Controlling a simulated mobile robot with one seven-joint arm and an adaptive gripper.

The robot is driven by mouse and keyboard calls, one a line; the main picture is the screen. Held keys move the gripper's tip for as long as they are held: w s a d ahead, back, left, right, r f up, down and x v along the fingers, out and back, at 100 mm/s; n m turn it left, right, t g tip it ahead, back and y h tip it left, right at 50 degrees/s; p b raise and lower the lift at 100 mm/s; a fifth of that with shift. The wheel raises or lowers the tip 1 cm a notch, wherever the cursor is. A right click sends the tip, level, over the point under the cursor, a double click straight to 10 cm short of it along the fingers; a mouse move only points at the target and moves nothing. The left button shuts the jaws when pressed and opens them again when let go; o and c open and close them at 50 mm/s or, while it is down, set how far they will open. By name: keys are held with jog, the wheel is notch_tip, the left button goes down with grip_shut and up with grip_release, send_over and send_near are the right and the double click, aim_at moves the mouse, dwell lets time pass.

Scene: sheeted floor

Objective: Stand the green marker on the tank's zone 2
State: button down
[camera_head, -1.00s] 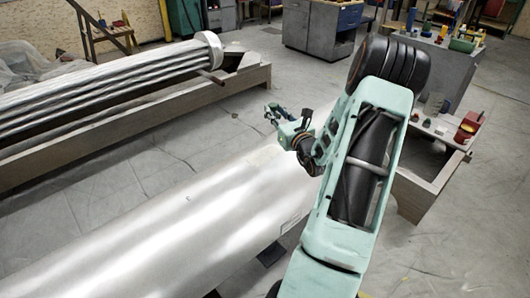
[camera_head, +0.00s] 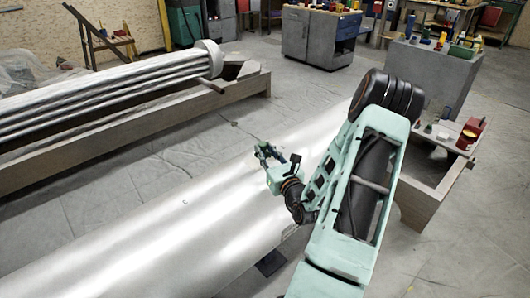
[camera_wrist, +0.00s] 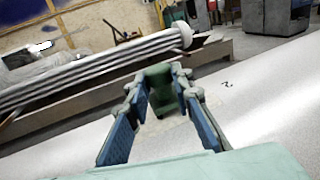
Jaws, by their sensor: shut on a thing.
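The tank is a long silver cylinder (camera_head: 150,235) lying across the lower left of the head view. Its pale surface (camera_wrist: 270,110) fills the middle of the wrist view. A small dark mark that looks like a 2 (camera_wrist: 227,84) shows on it, right of my fingers. My gripper (camera_head: 272,152) is over the tank's far part in the head view. In the wrist view my gripper (camera_wrist: 161,80) is shut on the green marker (camera_wrist: 160,77), a dark green block-like piece between the fingertips. Whether the marker's bottom touches the tank cannot be told.
A ribbed bundle of silver tubes (camera_head: 110,95) lies on a wooden cradle (camera_head: 130,135) at the left. A bench with a red container (camera_head: 470,132) and small items stands at the right.

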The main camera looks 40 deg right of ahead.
jog(key=shift+f, duration=0.1)
jog(key=c, duration=1.7)
grip_release()
jog(key=shift+s+r, duration=0.1)
jog(key=shift+r, duration=0.1)
jog(key=p+v, duration=0.2)
jog(key=v, duration=1)
jog(key=shift+f, duration=0.1)
